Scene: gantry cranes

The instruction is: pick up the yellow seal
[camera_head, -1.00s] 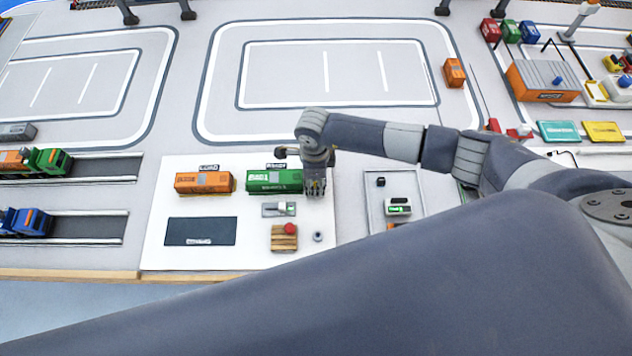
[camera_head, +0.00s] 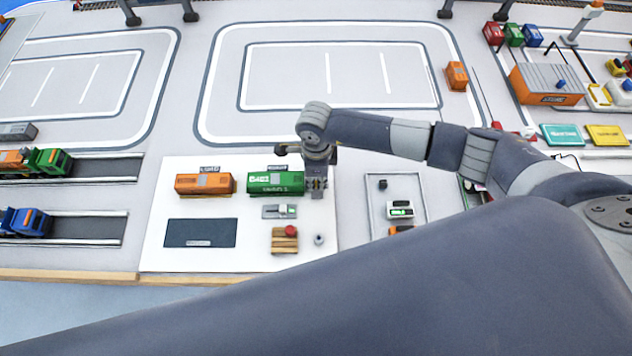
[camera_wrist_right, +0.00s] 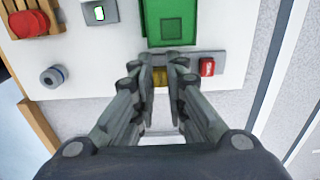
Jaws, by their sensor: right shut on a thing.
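The yellow seal (camera_wrist_right: 160,76) shows as a small yellow piece between the fingertips in the right wrist view, mostly hidden by them. My right gripper (camera_wrist_right: 161,78) is shut on it, next to the end of the green container (camera_wrist_right: 172,22). A grey strip with a red block (camera_wrist_right: 207,67) lies beside the fingers. In the head view my right gripper (camera_head: 317,188) points down at the right end of the green container (camera_head: 276,184), and the seal cannot be made out there. My left gripper is not in view.
On the white board are an orange container (camera_head: 204,184), a dark pad (camera_head: 200,233), a wooden block with a red button (camera_head: 290,231) and a small grey knob (camera_head: 319,240). A tray (camera_head: 372,225) with small items lies to the right.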

